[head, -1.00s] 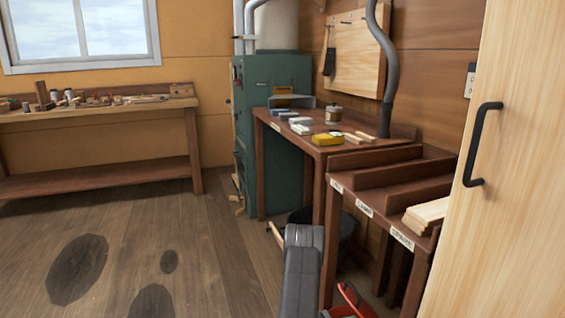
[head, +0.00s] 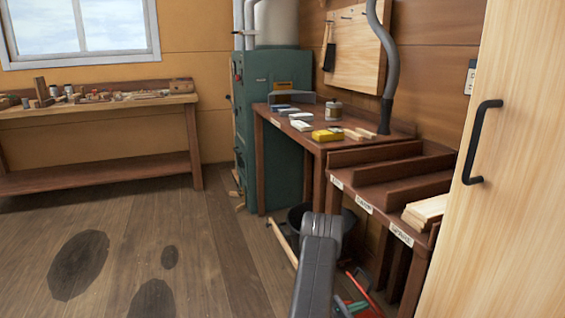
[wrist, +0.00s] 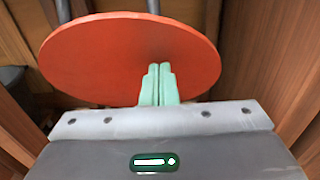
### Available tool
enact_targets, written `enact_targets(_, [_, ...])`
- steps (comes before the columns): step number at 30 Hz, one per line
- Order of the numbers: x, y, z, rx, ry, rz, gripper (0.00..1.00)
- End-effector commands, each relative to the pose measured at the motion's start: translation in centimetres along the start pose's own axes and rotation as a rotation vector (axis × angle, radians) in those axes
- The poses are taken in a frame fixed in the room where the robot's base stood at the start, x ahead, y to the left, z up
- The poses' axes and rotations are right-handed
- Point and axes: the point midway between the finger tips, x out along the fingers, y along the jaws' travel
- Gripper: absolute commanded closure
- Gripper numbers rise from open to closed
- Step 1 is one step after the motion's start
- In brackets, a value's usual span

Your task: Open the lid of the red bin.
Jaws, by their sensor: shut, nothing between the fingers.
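The red bin's round lid (wrist: 100,55) fills the upper part of the wrist view as a broad red disc. I cannot tell how far the lid is raised, and the bin's body is hidden. My gripper (wrist: 160,70) has its pale green fingers together and empty. The fingertips overlap the near part of the disc in the wrist view; whether they touch it is unclear. In the head view, a bit of green finger (head: 357,306) shows low beside the red.
A labelled wooden rack (head: 398,214) stands close on the right, beside a pale cabinet door (head: 520,150). A dark bucket (head: 296,214) and a wooden stick (head: 281,241) lie behind my arm. A workbench (head: 335,147) stands behind. The floor to the left is open.

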Motion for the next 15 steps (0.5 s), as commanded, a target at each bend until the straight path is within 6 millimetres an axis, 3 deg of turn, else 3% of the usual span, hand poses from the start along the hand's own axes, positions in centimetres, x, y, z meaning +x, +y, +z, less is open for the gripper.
enact_targets(9, [2.3, 0.0, 1.5, 0.003, -0.001, -0.002, 1.0])
enact_targets(15, [2.5, 0.0, 1.7, 0.0, -0.001, 0.0, 1.0])
